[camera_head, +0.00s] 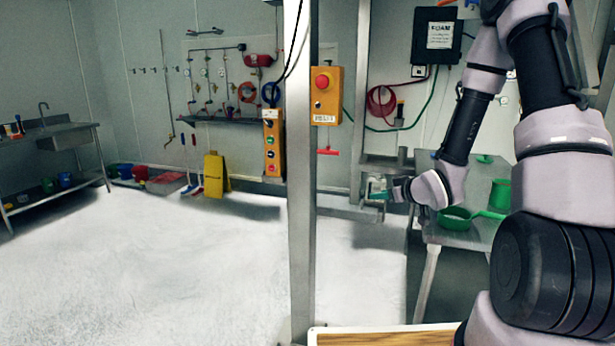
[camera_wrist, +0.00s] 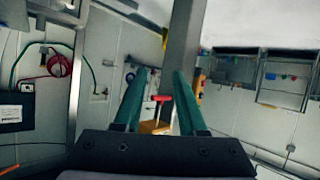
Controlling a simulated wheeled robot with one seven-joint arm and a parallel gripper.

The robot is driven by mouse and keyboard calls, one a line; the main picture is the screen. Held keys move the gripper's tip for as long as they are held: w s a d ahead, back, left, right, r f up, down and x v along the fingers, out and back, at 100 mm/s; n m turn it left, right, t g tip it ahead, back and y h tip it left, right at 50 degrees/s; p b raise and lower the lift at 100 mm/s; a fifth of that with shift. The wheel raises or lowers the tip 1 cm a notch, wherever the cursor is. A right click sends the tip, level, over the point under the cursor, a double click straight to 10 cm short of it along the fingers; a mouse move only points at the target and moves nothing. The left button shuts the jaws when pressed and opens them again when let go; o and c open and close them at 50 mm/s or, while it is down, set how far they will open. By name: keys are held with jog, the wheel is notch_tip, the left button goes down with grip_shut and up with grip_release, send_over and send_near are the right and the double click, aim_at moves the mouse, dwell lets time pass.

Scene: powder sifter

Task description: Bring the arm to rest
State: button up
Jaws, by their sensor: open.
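My gripper (camera_head: 377,192) is at the end of my arm, which reaches in from the right in the head view. It points left, beside the steel table and in front of the wall. In the wrist view my gripper (camera_wrist: 160,76) shows two green fingers spread apart with nothing held between them. A red T-shaped handle (camera_wrist: 161,98) appears in the gap between the fingers, beyond them; a red handle also shows in the head view (camera_head: 328,151). The exact distance from the fingers to it cannot be told.
A steel post (camera_head: 301,240) stands left of my gripper. A yellow box with a red button (camera_head: 326,96) is beside it. A steel table (camera_head: 446,238) holds a green pan (camera_head: 456,218) and a green container (camera_head: 500,195) under my arm. The floor (camera_head: 140,260) at left is clear.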

jog(key=s+d+r+m+g+h, duration=0.1)
jog(key=s+d+r+m+h, duration=0.25)
jog(key=r, duration=0.55)
jog(key=s+d+r+m+g+h, duration=0.1)
jog(key=s+d+r+m+h, duration=0.15)
jog(key=s+r, duration=0.45)
jog(key=s+a+r+m+g+y, duration=0.1)
jog(key=s+r+m, duration=0.1)
jog(key=s+r, duration=0.4)
jog(key=s+a+r+m+g+y, duration=0.1)
jog(key=s+r, duration=0.4)
jog(key=s, duration=0.6)
jog(key=shift+s+a+r+m+y, duration=0.4)
jog(key=shift+a+m, duration=0.1)
jog(key=shift+a, duration=0.2)
